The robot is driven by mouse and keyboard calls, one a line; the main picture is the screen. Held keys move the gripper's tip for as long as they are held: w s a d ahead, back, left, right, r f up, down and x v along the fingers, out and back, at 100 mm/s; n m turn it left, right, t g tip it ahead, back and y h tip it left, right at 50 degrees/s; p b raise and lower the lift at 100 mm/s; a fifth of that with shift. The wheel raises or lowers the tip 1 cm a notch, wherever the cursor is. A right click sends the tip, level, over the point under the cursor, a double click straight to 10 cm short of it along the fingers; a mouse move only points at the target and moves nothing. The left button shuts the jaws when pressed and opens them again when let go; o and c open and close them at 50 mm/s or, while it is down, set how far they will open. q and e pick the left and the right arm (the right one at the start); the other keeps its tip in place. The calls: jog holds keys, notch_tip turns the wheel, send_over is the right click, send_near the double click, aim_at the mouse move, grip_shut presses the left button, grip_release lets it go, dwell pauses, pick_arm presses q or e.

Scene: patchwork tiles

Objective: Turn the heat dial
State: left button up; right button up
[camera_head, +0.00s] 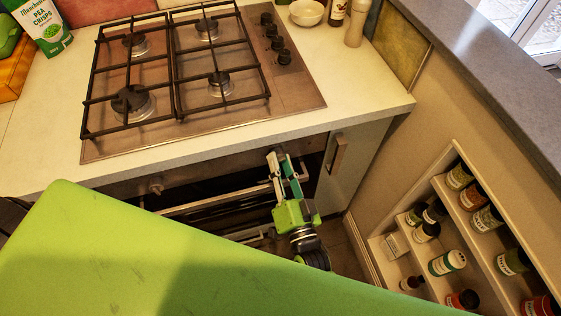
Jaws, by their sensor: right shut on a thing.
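The oven's front panel (215,168) lies under the counter edge in the head view. One round knob (157,187) shows at its left end. My right gripper (281,158) is at the right part of this panel, with its fingers pointing at the panel. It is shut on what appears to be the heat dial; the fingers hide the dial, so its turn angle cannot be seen. My left gripper is not in view.
A gas hob (300,103) with black grates and several knobs (277,43) sits on the counter above. The oven's handle bar (205,202) runs below the panel. A cabinet handle (338,153) is right of my gripper. A shelf (452,200) of jars stands at right.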

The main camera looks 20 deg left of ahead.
jog(key=n+p, duration=0.1)
jog(key=n, duration=0.7)
jog(key=shift+g+y+p, duration=0.3)
jog(key=shift+g+p, duration=0.1)
jog(key=n, duration=0.3)
jog(key=shift+n+g+p, duration=0.3)
jog(key=shift+n+p, duration=0.4)
jog(key=shift+n, duration=1.7)
jog(key=o, duration=1.1)
